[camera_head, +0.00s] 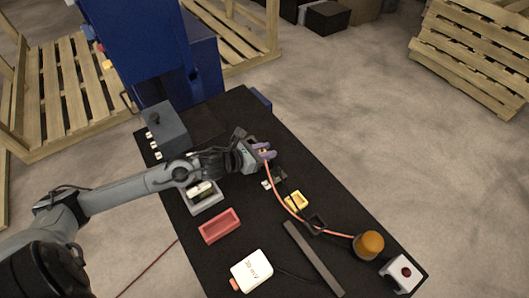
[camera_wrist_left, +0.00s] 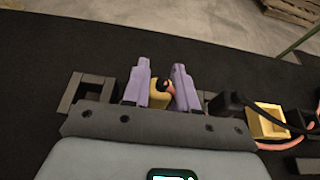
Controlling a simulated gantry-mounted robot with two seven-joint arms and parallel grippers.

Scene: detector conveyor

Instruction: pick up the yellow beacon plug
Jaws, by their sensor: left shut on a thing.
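My left gripper (camera_head: 263,152) is over the dark table and its purple fingers are shut on the yellow beacon plug. In the left wrist view the plug (camera_wrist_left: 159,91) shows between the two fingers (camera_wrist_left: 160,84), with part of it hidden by them. An orange cable (camera_head: 284,200) runs from the gripper across the table to the amber beacon (camera_head: 368,244) at the right. I cannot tell how far the plug is above the table. My right gripper is not in view.
A yellow socket-like box (camera_head: 297,200), also in the left wrist view (camera_wrist_left: 266,122), lies right of the gripper. A red tray (camera_head: 220,226), a white box (camera_head: 252,270), a dark bar (camera_head: 312,258) and a red-button box (camera_head: 402,273) lie nearer. A blue machine (camera_head: 140,45) stands behind.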

